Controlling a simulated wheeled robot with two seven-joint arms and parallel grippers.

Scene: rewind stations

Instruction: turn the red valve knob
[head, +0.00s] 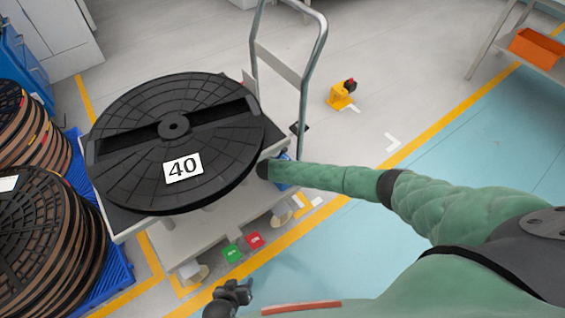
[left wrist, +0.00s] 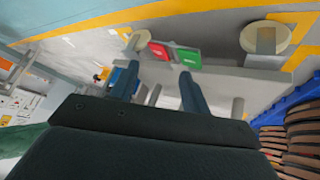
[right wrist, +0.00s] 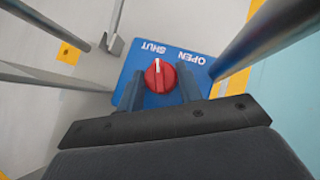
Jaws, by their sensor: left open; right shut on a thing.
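The red valve knob (right wrist: 158,77) sits on a blue panel (right wrist: 205,66) in the right wrist view. The panel bears the words SHUT and OPEN, upside down in that view. The knob's white mark points up in the picture, between the two words. My right gripper (right wrist: 160,88) has a finger on each side of the knob and is shut on it. In the head view my right arm covers the knob; only a bit of the blue panel (head: 281,181) shows. My left gripper (head: 234,291) is open and empty, low in the head view, and its fingers show in the left wrist view (left wrist: 158,75).
A large black reel (head: 135,185) marked 40 lies on a grey cart with a tall metal handle (head: 304,100). Red (head: 255,240) and green (head: 232,253) plates are at the cart's front. More reels (head: 35,240) stand at left.

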